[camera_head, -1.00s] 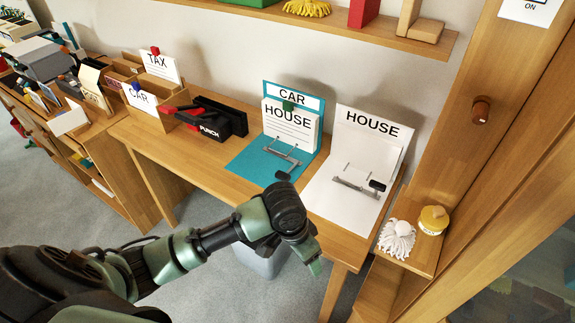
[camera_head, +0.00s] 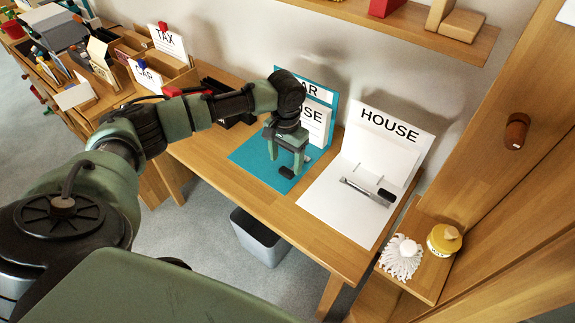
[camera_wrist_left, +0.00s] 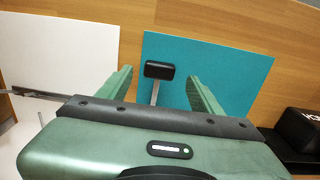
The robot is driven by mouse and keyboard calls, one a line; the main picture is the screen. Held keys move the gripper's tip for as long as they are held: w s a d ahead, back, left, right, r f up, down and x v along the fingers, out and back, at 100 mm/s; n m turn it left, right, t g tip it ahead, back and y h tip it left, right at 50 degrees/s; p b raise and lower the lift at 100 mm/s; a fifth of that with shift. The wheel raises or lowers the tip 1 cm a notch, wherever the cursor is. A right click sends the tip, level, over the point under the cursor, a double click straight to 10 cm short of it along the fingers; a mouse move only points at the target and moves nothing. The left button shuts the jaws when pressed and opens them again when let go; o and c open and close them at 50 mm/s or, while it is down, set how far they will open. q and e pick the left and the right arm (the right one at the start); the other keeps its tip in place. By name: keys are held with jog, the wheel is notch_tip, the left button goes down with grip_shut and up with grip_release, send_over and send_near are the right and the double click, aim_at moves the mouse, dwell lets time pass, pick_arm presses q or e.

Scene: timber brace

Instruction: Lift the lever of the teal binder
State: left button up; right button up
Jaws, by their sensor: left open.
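The teal binder (camera_head: 250,158) lies open on the desk, its raised cover marked CAR, with paper marked HOUSE in front of it. Its lever has a black tip (camera_head: 286,173) near the front of the teal base. My left gripper (camera_head: 287,163) is open, pointing down over the binder. In the left wrist view the black lever tip (camera_wrist_left: 159,70) shows between the two green fingers (camera_wrist_left: 160,85), touching neither as far as I can see. The gripper hides most of the binder's metal mechanism. My right gripper is not in view.
A white binder (camera_head: 340,215) marked HOUSE lies open to the right, its lever (camera_head: 370,190) low. A black punch (camera_head: 225,100) stands left, partly behind my arm. A grey bin (camera_head: 258,238) stands below the desk. A shelf (camera_head: 410,25) hangs above.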

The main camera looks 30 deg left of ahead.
aim_at(286, 171)
pick_arm(q)
notch_tip(286, 171, down, 3)
jog(key=shift+w+r, duration=0.1)
jog(key=shift+w, duration=0.05)
jog(key=shift+f, duration=0.55)
grip_shut()
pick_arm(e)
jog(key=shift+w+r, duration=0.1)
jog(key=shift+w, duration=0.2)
